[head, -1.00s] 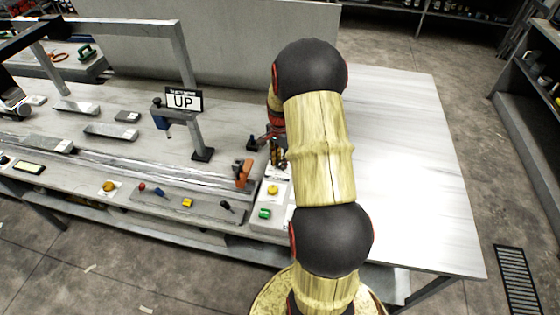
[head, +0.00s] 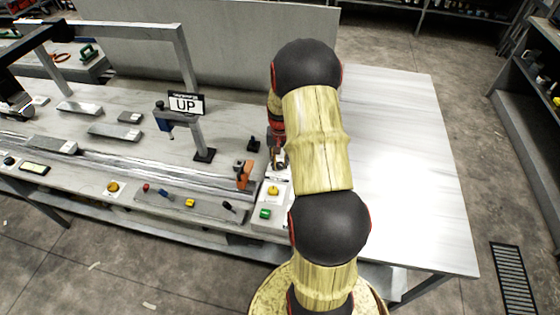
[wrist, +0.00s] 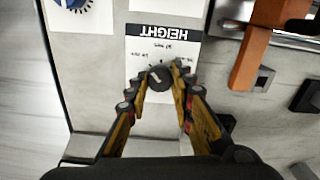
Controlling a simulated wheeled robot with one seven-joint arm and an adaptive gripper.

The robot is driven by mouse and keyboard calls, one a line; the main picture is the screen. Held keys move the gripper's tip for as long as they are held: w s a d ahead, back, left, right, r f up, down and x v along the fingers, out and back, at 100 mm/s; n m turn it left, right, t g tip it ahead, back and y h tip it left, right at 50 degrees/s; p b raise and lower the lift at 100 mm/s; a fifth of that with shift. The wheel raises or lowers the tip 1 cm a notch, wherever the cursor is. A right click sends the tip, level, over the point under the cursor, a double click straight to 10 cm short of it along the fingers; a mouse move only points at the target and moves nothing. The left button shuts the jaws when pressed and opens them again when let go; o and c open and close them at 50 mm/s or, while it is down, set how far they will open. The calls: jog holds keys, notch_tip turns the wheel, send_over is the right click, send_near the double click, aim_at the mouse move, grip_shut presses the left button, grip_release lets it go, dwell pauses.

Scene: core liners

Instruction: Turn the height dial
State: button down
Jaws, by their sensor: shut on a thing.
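The height dial (wrist: 159,78) is a small dark round knob with a pale pointer line. It sits on a white card headed HEIGHT (wrist: 163,45), upside down in the wrist view. My gripper (wrist: 157,85) has its two yellow and black fingers on either side of the dial, with the tips closed against its sides. In the head view my gripper (head: 279,158) is small and partly behind my arm, and the dial cannot be made out there.
An orange upright part (head: 243,176) stands left of my gripper; it also shows in the wrist view (wrist: 250,58). The tabletop at right is clear.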

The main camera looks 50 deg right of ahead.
aim_at(280, 164)
jog(key=shift+n, duration=0.6)
jog(key=c, duration=1.6)
grip_release()
jog(key=shift+o, duration=0.3)
jog(key=shift+r, duration=0.1)
notch_tip(280, 164, up, 12)
jog(key=shift+n, duration=0.3)
